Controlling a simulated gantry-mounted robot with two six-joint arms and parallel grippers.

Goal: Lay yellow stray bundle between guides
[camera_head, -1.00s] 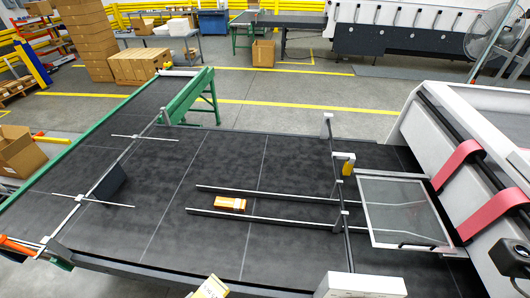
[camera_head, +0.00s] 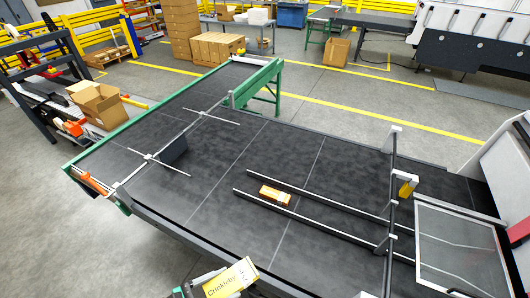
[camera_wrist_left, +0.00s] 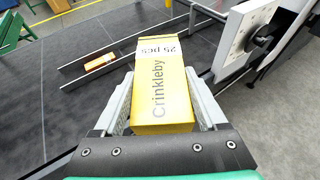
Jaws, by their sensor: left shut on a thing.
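In the left wrist view the yellow bundle (camera_wrist_left: 163,95) sits between the two jaws and reads "Crinkleby" and "25 pcs". The two guides are long, thin parallel rails on the dark belt, the far rail (camera_head: 335,201) and the near rail (camera_head: 303,219). An orange bundle (camera_head: 275,195) lies between them near their left end. The held bundle is in front of the rails, apart from them. My right gripper is not in view.
The dark belt (camera_head: 215,205) is largely bare left of the rails. A framed clear panel (camera_head: 462,250) is at the right.

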